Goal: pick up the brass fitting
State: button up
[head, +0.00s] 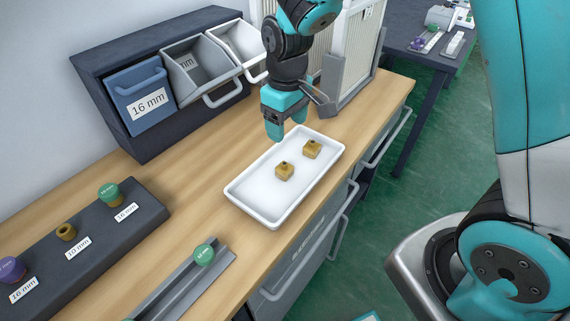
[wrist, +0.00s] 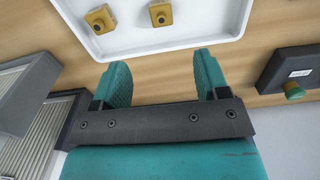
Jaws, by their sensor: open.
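Two brass fittings lie apart in a white tray (head: 245,187) on the wooden bench. In the head view one brass fitting (head: 284,171) is near the tray's middle and the other brass fitting (head: 312,149) is farther back and right. Both also show in the wrist view, one at the upper left (wrist: 101,19) and one at the top middle (wrist: 160,13). Each is a squarish block with a dark hole on top. My gripper (head: 287,133) is above the tray's far left edge. In the wrist view its fingers are apart with nothing between them.
A dark rack (head: 150,205) with labelled spots holds fittings with green and purple tops, plus a bare brass one. A grey channel (head: 180,287) holds a green-topped piece. Tilted bins (head: 140,95) stand behind. A white filter-like panel with a grey bracket (head: 345,80) stands beside my gripper.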

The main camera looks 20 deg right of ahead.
aim_at(284, 163)
notch_tip(284, 163, down, 8)
jog(key=shift+f, duration=0.2)
jog(key=shift+w+a+f+p, duration=0.15)
jog(key=shift+f+p, duration=0.2)
jog(key=shift+f, duration=1.1)
jog(key=shift+w+a+f+p, duration=0.1)
jog(key=shift+f+p, duration=0.25)
jog(key=shift+f, duration=1.1)
jog(key=c, duration=1.1)
jog(key=shift+r, duration=0.1)
jog(key=shift+c, duration=0.2)
